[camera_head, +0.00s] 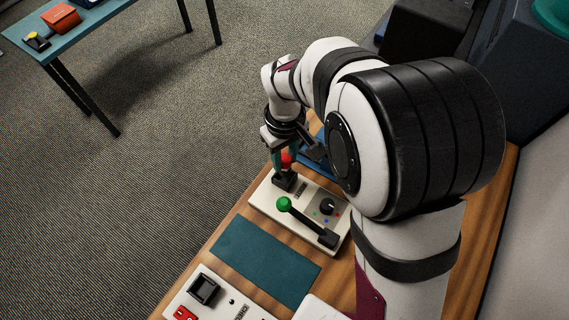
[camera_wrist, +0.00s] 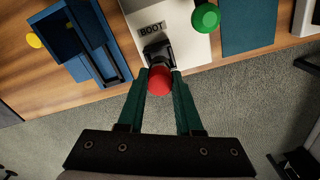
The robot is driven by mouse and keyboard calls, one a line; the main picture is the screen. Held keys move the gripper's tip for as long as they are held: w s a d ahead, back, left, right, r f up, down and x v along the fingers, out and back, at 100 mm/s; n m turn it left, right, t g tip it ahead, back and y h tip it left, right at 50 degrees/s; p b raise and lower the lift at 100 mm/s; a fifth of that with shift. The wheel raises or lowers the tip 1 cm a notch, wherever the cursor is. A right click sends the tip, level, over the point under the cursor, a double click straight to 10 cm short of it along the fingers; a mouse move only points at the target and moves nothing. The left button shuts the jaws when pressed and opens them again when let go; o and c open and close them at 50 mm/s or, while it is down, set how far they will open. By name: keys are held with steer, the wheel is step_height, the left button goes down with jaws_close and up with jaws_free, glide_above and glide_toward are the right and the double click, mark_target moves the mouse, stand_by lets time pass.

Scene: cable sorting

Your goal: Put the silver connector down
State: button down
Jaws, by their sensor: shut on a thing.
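My gripper (camera_wrist: 160,73) points down over the panel marked BOOT, its two green fingers on either side of a red ball knob (camera_wrist: 159,82). The fingers are shut on this knob, which tops a black-based lever on the panel. In the head view the red knob (camera_head: 286,160) shows between the fingers (camera_head: 284,152) above its black base. I see no silver connector in either view.
The cream panel (camera_head: 263,203) also bears a green-knobbed lever (camera_head: 284,204) and a black dial (camera_head: 327,206). A teal mat (camera_head: 265,262) lies bare beside it. A second panel (camera_head: 215,303) has a black switch. A blue container (camera_wrist: 67,40) stands beside the BOOT panel.

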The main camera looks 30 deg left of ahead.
steer(key=w+d+r, duration=0.3)
steer(key=d+r, duration=0.3)
steer(key=d, duration=0.5)
steer(key=s+d+f+n, duration=0.2)
steer(key=s+d+n, duration=0.2)
steer(key=s+n, duration=0.9)
steer(key=shift+n, duration=0.3)
steer(key=s+a+f, duration=0.2)
steer(key=a+f, duration=0.1)
steer(key=s+a+f, duration=0.2)
steer(key=s+f, duration=0.1)
steer(key=f, duration=0.1)
steer(key=s+a+f, duration=0.3)
steer(key=f, duration=0.1)
steer(key=shift+a+f, duration=0.15)
steer(key=shift+a, duration=0.2)
steer(key=shift+w+f, duration=0.1)
steer(key=shift+f, duration=0.1)
steer(key=c, duration=0.6)
jaws_free()
